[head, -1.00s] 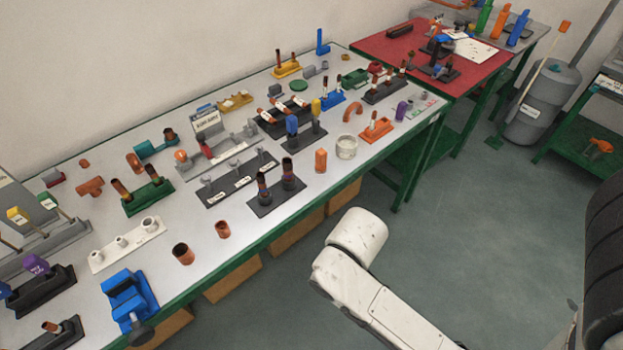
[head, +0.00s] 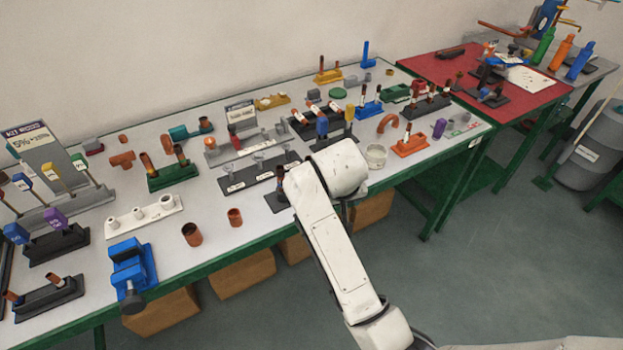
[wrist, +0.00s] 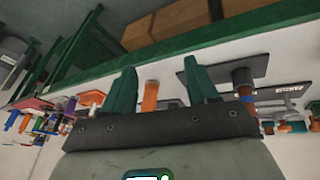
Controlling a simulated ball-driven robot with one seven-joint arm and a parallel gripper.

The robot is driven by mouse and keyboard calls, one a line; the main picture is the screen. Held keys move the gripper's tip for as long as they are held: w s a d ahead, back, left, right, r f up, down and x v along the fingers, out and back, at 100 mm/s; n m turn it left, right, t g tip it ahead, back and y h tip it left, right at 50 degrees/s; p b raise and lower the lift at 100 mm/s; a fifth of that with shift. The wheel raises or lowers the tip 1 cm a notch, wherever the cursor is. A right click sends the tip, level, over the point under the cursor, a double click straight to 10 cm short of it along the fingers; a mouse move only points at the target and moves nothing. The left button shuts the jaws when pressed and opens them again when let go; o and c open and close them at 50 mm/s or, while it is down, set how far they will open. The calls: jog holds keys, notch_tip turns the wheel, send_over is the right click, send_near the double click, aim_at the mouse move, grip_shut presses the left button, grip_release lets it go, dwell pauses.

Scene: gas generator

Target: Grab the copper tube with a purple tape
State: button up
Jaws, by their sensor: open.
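My gripper (wrist: 163,72) is open in the wrist view, its two dark green fingers apart with nothing held. A copper tube with a bluish-purple band (wrist: 242,80) stands on a dark base (wrist: 216,70), to the right of the right finger in that view. An orange cylinder (wrist: 150,96) shows between the fingers, beyond them; contact cannot be told. In the head view, my white arm covers most of the dark stand with the taped tubes. Only one tube (head: 280,178) peeks out at the arm's left edge. The gripper is hidden there.
The table (head: 205,285) is crowded. Two loose copper pieces (head: 192,235) and a blue vise (head: 131,270) stand left of my arm. A white jar (head: 376,156) and an orange holder (head: 410,145) are to its right. Open floor (head: 480,265) lies in front.

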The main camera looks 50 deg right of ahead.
jog(key=w+d+r+m+b, duration=0.2)
jog(key=w+r+m+b, duration=0.3)
jog(key=w+r, duration=0.5)
jog(key=w+f, duration=0.1)
jog(key=f, duration=0.1)
jog(key=w+d+f, duration=0.1)
jog(key=f, duration=0.1)
jog(key=w+f, duration=0.1)
jog(key=f, duration=0.2)
jog(key=shift+w+d, duration=0.15)
jog(key=shift+d, duration=0.2)
jog(key=shift+a+x, duration=0.15)
jog(key=shift+x, duration=1.15)
jog(key=shift+a+x, duration=0.15)
jog(key=shift+x, duration=1.15)
jog(key=shift+w+f, duration=0.1)
jog(key=shift+w, duration=0.05)
jog(key=shift+c, duration=0.2)
jog(key=c, duration=1)
jog(key=shift+c, duration=0.2)
